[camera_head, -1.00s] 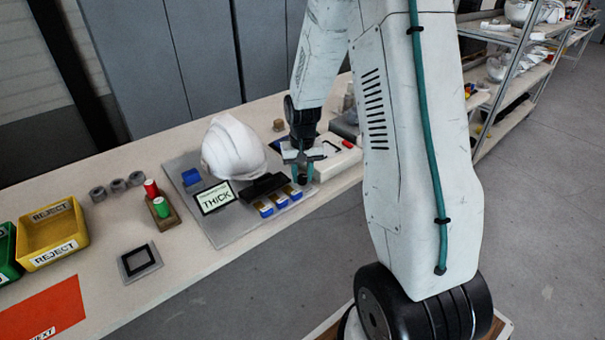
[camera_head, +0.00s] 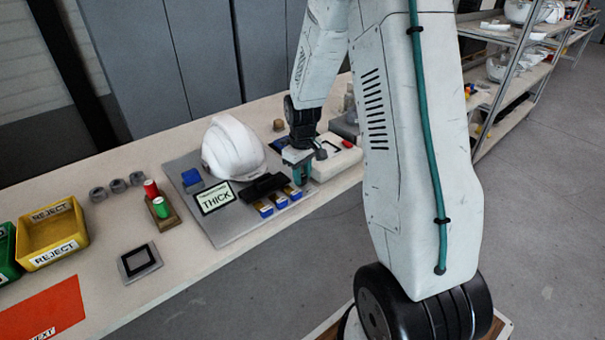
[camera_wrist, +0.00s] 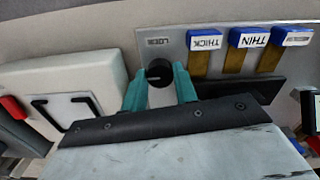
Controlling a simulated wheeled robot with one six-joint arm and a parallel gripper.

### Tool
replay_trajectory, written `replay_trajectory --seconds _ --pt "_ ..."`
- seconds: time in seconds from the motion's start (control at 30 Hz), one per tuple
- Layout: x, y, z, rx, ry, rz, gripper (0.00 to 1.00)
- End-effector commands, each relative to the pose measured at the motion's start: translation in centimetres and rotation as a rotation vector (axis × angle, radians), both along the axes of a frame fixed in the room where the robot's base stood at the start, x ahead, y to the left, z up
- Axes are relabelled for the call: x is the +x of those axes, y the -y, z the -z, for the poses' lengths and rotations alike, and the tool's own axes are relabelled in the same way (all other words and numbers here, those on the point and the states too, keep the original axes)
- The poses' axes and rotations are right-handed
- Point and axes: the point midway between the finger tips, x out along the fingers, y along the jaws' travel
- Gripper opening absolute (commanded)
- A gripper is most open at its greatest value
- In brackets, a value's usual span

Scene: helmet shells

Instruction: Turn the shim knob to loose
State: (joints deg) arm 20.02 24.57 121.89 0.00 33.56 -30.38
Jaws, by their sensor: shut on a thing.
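The shim knob (camera_wrist: 159,73) is black and round with a pale mark, on a grey plate (camera_wrist: 150,25). A small label above it in the wrist view appears to read LOOSE. My gripper (camera_wrist: 160,80) has its teal fingers on either side of the knob, closed on it. In the head view my gripper (camera_head: 299,176) points down at the right end of the grey plate, and its fingers hide the knob. A display (camera_head: 216,198) on the plate reads THICK.
A white box (camera_head: 338,160) lies close to my gripper's right. A yellow REJECT bin (camera_head: 52,232) is far left.

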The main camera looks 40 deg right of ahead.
Motion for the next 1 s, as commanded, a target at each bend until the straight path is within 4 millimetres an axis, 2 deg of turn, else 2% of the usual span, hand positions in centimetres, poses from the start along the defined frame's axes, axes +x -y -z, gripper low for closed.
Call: replay_trajectory --seconds 0.43,0.47,0.53,0.83,1.0 --pt "0.1 0.0 -0.1 -0.001 0.003 -0.011 0.06" --pt "0.1 0.0 -0.1 -0.001 0.003 -0.011 0.31" --pt "0.1 0.0 -0.1 -0.002 0.002 -0.01 0.51" --pt "0.1 0.0 -0.2 -0.001 0.002 -0.01 0.51" --pt "0.1 0.0 -2.1 -0.002 0.005 -0.01 0.51"
